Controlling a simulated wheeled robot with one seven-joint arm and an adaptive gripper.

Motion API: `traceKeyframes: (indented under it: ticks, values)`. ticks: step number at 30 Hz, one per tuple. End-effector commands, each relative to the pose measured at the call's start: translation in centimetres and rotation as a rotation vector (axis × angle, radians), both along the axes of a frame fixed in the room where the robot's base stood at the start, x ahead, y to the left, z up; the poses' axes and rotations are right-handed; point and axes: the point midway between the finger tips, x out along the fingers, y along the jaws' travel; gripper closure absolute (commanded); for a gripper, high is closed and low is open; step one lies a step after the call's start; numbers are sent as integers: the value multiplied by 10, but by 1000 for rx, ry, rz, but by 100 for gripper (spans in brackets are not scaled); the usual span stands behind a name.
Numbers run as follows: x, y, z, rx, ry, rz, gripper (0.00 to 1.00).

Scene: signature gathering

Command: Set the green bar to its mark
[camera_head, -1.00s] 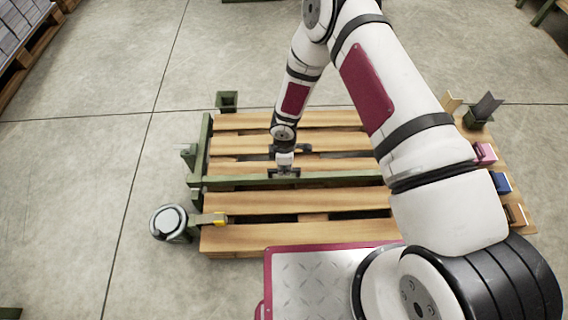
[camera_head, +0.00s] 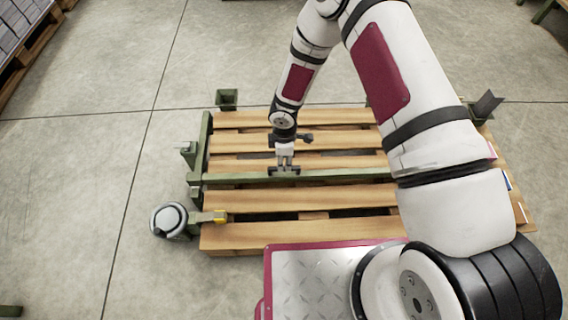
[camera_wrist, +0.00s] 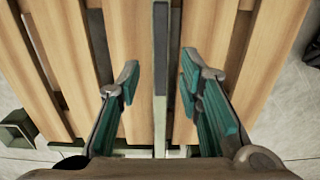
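The long green bar (camera_head: 340,174) lies across the wooden pallet from its left side until my arm hides its right part. Its left end is at or near a green upright rail (camera_head: 200,150); contact is unclear. My gripper (camera_head: 284,168) is over the middle of the bar. In the wrist view the bar (camera_wrist: 160,60) runs lengthwise between the two fingers of my gripper (camera_wrist: 159,75), which stand apart with a gap on each side. I cannot tell how high the fingertips are above it. No mark is clearly readable.
The slatted pallet (camera_head: 300,232) has gaps between boards. A small green box-like piece (camera_head: 227,99) is at the back left.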

Motion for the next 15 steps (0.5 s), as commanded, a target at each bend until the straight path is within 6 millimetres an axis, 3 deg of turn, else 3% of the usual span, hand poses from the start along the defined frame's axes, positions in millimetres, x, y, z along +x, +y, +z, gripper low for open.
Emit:
traceKeyframes:
  ticks: [6, 15]
  values:
    - [1, 0, 46, 1, -3, -1, 67]
    - [-1, 0, 75, 0, 1, 0, 67]
